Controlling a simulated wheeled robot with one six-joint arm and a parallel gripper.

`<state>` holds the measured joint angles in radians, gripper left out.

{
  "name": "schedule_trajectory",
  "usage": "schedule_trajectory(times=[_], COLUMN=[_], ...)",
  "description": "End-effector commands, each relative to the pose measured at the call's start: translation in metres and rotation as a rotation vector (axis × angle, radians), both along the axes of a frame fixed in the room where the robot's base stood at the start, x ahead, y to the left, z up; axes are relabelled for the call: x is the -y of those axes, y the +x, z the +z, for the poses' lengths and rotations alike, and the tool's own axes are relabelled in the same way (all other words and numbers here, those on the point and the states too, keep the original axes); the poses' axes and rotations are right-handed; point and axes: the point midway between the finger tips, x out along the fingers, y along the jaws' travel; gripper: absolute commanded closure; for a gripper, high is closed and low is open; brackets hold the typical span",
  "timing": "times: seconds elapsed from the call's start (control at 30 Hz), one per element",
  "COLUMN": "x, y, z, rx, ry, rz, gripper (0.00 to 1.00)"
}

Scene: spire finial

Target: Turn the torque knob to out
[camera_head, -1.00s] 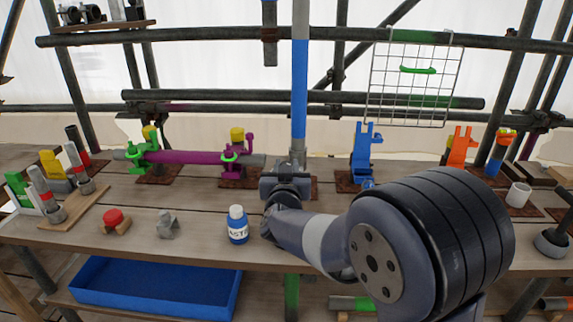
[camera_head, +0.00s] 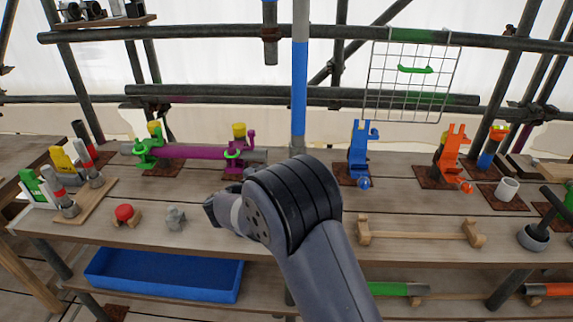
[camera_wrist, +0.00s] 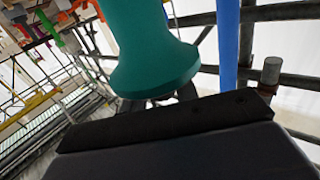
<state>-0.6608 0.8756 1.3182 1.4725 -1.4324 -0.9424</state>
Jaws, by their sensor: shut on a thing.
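My gripper (camera_head: 212,210) is low over the bench's front part, left of my wrist, and mostly hidden by my arm. In the wrist view, a smooth teal-green piece (camera_wrist: 152,55) with a flared end stands close in front of the camera, just beyond a dark block of my gripper. It appears to be what my gripper is shut on, though the contact is hidden. I cannot tell whether this teal piece is the torque knob, and no marking for "out" can be read.
A grey fitting (camera_head: 175,217) and a red-topped piece (camera_head: 124,213) stand left of my gripper. A blue stand (camera_head: 358,155) and wooden cradle (camera_head: 420,236) are right. A blue tray (camera_head: 165,275) sits below.

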Motion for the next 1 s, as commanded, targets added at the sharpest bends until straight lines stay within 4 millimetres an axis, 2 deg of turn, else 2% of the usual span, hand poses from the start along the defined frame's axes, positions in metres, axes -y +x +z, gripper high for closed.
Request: schedule_trajectory(times=[0.3,0.77,0.8,1.0], x=[-0.0002,0.0,0.0,0.0], y=[0.0005,0.0006,0.0006,0.0005], z=[0.0019,0.0025,0.0025,0.0016], rx=[0.004,0.006,0.006,0.004], ry=[0.0,-0.001,0.0,0.0], rz=[-0.086,-0.095,-0.095,-0.095], gripper=[0.94,0.94,0.68,0.52])
